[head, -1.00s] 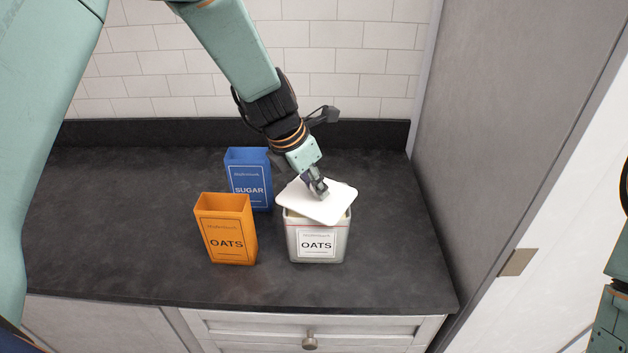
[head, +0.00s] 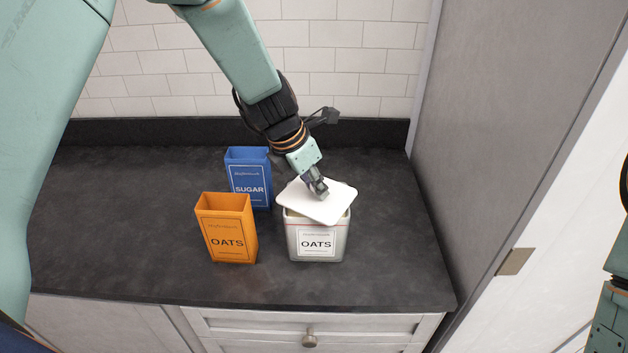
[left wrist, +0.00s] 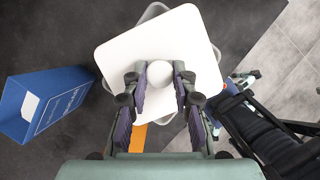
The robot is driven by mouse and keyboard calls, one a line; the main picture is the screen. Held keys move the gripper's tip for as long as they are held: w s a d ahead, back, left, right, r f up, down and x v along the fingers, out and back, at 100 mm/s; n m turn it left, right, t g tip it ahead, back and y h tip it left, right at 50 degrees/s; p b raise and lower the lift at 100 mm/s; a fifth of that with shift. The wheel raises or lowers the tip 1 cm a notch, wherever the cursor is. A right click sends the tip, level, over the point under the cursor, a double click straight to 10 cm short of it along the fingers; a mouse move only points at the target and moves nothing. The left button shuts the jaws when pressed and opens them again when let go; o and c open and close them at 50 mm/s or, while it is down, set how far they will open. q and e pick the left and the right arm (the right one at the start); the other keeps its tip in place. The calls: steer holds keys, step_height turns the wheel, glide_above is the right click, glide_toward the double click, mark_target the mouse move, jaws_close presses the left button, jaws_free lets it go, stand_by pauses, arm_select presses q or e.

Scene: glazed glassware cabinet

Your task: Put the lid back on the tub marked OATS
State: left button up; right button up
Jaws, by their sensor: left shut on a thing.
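The tub marked OATS (head: 317,243) is a whitish square tub with a label, upright on the dark counter. The white square lid (head: 325,205) is over its mouth, turned askew to the rim, its corners sticking out past the tub. A strip of the tub's opening shows below the lid's front edge. My left gripper (head: 317,188) is shut on the lid's round knob, which shows between the fingers in the left wrist view (left wrist: 160,74). Whether the lid touches the rim I cannot tell. Only part of my right arm shows at the right edge; its gripper is out of frame.
An orange OATS box (head: 227,229) stands open-topped left of the tub. A blue SUGAR box (head: 249,178) stands behind it. A grey cabinet side (head: 500,120) rises to the right. The counter's left part (head: 120,220) is clear.

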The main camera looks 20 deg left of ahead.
stand_by(0.4)
arm_select(q)
steer(key=o, duration=1.5)
steer(key=shift+r+p, duration=2.45)
steer(key=shift+p, duration=0.5)
steer(key=shift+r, duration=1.05)
